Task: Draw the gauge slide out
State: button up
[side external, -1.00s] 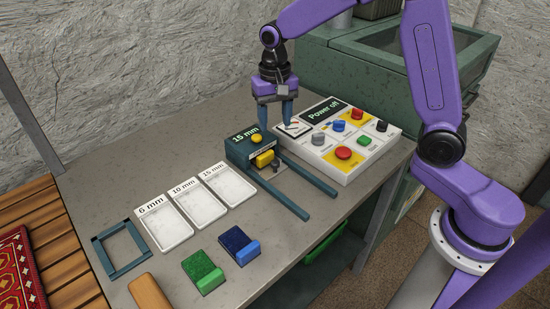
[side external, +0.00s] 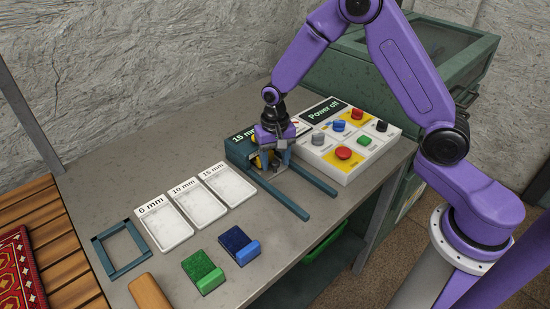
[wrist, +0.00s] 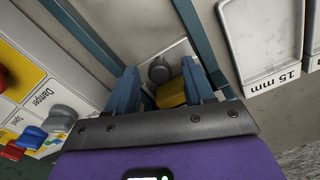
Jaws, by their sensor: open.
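The gauge is a dark teal box (side external: 237,150) labelled "15 mm", with two teal rails running forward from it. Its yellow block (wrist: 172,93) and a round grey knob (wrist: 158,70) on a pale plate show between the rails in the wrist view. I take these for the slide's parts. My gripper (side external: 277,170) is down at the front of the box, over the space between the rails. In the wrist view my gripper (wrist: 163,80) is open, with its blue fingers either side of the yellow block. Contact cannot be told. In the side view my gripper hides most of the slide.
A white control panel (side external: 330,160) with several coloured knobs stands close on the right. Three labelled white trays (side external: 195,200), a green block (side external: 203,272), a blue block (side external: 240,245) and a teal frame (side external: 120,247) lie on the grey table (side external: 290,245).

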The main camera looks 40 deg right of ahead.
grip_shut()
jog(key=s, duration=1.4)
jog(key=shift+s, duration=0.15)
grip_release()
jog(key=shift+r, duration=0.15)
notch_tip(320, 180, up, 17)
dwell(0.7)
jog(key=shift+r, duration=0.1)
